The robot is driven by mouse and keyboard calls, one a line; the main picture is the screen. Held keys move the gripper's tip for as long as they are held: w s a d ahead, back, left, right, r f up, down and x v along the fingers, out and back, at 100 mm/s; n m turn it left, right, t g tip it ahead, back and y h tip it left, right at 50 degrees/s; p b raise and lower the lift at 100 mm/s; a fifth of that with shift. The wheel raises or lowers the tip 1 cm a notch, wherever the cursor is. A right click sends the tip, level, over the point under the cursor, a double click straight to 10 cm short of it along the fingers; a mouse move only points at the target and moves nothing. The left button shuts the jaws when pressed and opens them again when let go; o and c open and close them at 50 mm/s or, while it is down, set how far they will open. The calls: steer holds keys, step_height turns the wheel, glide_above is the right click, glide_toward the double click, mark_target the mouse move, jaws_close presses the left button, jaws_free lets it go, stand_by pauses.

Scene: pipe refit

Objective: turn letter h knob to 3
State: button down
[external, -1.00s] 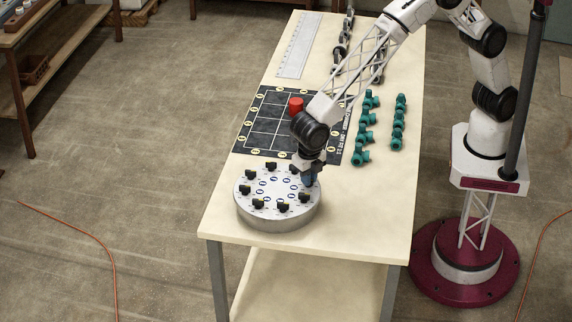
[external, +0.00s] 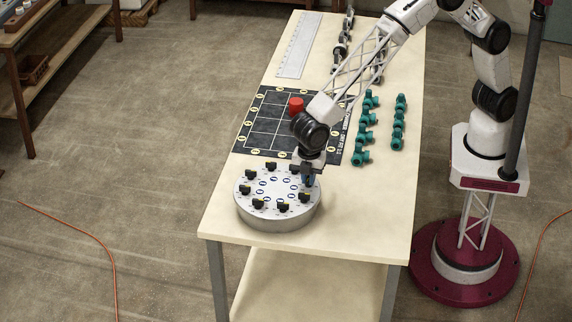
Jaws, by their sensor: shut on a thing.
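A round grey dial plate (external: 277,215) sits near the front end of the table. Several small black knobs stand in a ring on its top, among them a front knob (external: 284,208) and a left knob (external: 245,190). Blue-ringed marks lie inside the ring; the letters are too small to read, so I cannot tell which knob is h. My gripper (external: 309,184) points down at the plate's back right rim and is shut on a knob there. That knob is mostly hidden by the fingers, and its setting cannot be read.
A black gridded mat (external: 262,128) with a red cylinder (external: 296,106) lies behind the plate. Teal pipe fittings (external: 398,122) stand to the right, a ruler (external: 298,45) and metal pipe parts (external: 341,48) at the back. The table's front right corner (external: 370,240) is clear.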

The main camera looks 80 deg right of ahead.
steer(key=m, duration=0.4)
steer(key=shift+m, duration=0.3)
steer(key=m, duration=0.3)
steer(key=shift+m, duration=0.4)
steer(key=m, duration=0.4)
steer(key=shift+m, duration=2.2)
steer(key=c, duration=1.2)
jaws_free()
steer(key=shift+o, duration=0.2)
steer(key=shift+r, duration=0.1)
